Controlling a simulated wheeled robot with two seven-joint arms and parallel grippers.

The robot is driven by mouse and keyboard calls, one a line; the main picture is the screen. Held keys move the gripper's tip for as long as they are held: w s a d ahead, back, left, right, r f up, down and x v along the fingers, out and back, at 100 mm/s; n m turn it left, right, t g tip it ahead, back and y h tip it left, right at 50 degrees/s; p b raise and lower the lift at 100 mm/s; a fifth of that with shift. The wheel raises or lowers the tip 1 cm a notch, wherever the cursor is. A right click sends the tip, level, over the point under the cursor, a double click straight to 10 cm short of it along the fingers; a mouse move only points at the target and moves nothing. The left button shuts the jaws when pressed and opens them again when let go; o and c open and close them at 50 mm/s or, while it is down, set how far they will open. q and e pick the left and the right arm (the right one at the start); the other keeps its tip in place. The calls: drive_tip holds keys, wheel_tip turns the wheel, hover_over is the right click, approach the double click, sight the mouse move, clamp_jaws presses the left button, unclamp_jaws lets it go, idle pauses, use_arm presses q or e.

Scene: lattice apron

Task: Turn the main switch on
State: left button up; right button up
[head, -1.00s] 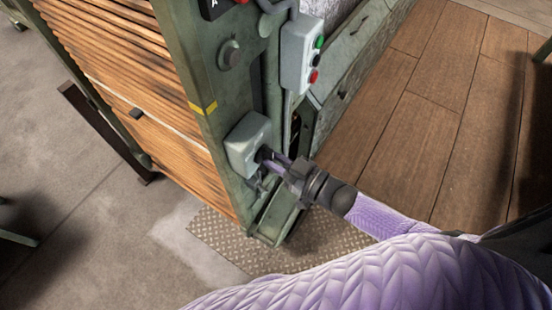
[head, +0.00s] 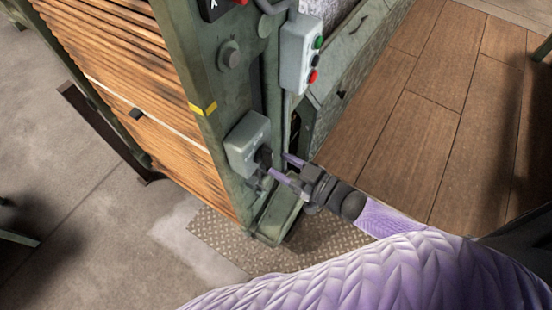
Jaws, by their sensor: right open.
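The main switch (head: 243,148) is a grey box low on the green post of the machine, with a dark handle (head: 264,158) on its right side. My right gripper (head: 279,168) is just right of the handle. Its two purple fingers are spread apart, one above and one below, with nothing visibly held between them. I cannot tell whether a finger still touches the handle. The handle is small and dark, so its on or off position is unclear. My left gripper is not in view.
A grey button box (head: 301,55) with green, black and red buttons hangs above on the machine. A round grey knob (head: 229,55) sits on the green post. A checkered metal plate (head: 215,238) lies on the floor below. Wooden flooring (head: 440,130) at right is clear.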

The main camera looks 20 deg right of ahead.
drive_tip(key=v, duration=0.7)
drive_tip(key=shift+s+d, duration=0.2)
drive_tip(key=shift+s, duration=0.1)
